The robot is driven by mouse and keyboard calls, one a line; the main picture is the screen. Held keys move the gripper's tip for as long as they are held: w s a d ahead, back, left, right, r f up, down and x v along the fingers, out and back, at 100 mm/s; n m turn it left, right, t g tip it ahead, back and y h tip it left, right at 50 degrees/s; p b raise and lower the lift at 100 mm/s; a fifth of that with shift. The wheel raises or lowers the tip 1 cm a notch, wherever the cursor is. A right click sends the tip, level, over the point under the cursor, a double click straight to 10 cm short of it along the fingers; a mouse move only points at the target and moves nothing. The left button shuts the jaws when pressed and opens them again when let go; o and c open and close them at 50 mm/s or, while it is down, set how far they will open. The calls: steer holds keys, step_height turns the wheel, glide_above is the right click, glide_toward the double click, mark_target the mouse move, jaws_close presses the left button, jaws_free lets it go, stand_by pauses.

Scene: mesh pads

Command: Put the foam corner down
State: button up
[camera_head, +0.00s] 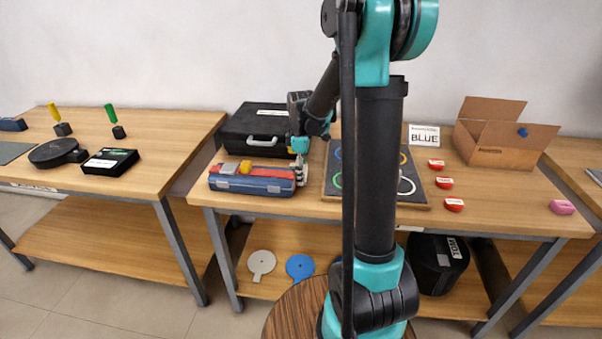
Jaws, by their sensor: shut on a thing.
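My gripper (300,174) points down at the right end of a blue and red toolbox (252,185), close to the table's front half. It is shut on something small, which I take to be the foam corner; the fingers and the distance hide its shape. I cannot tell whether the held thing touches the toolbox or the table.
A black case (255,125) stands behind the toolbox. A dark board with coloured rings (410,198) lies to the right, partly behind my arm. Red labelled pieces (444,183), an open cardboard box (495,140) and a pink piece (562,207) are further right.

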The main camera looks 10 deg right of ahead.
steer(key=shift+f, duration=0.15)
steer(key=o, duration=0.8)
steer(key=shift+c, duration=0.2)
step_height(320, 180, up, 12)
steer(key=s+d+f+m, duration=0.1)
steer(key=s+f+m, duration=0.1)
steer(key=s, duration=0.2)
steer(key=s+d+f+m+t, duration=0.1)
steer(key=s+f+m, duration=0.2)
steer(key=s, duration=0.1)
steer(key=s+f+m+t, duration=0.1)
steer(key=s+f+m, duration=0.1)
steer(key=s, duration=0.2)
steer(key=shift+d+f+m, duration=0.2)
steer(key=shift+d+m, duration=0.2)
steer(key=s+d+f+m+t, duration=0.1)
steer(key=s+f+m+t, duration=0.1)
steer(key=s+f+m, duration=0.4)
steer(key=s+f, duration=0.1)
steer(key=s, duration=0.3)
steer(key=shift+d+m, duration=0.15)
steer(key=shift+m, duration=0.15)
